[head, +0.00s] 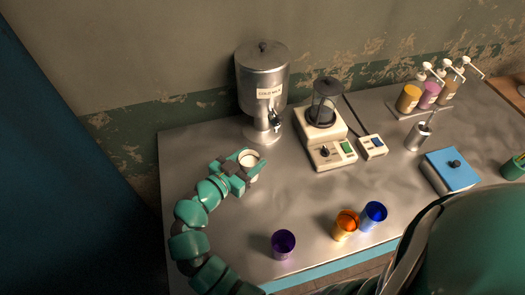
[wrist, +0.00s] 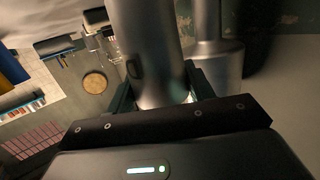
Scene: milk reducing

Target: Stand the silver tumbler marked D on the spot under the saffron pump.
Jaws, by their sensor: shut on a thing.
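My gripper (head: 246,163) is shut on a silver tumbler (wrist: 148,45), at the left of the steel counter in the head view. Its open top shows pale, milk-like contents (head: 249,159). A dark mark (wrist: 133,68) shows on its side in the wrist view, but I cannot read the letter for certain. The saffron pump (head: 408,98) stands at the far right back, the leftmost of three coloured pump bottles with white spouts. The spot under it is too small to make out. Another silver cup (head: 418,137) with a thin stick in it stands in front of the pumps.
A steel dispenser (head: 262,80) and a blender-like machine (head: 325,130) with a small control box (head: 372,146) stand at the back. Purple (head: 283,245), orange (head: 345,225) and blue (head: 373,216) cups are near the front. A blue box (head: 451,170) is at right. The counter's middle is clear.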

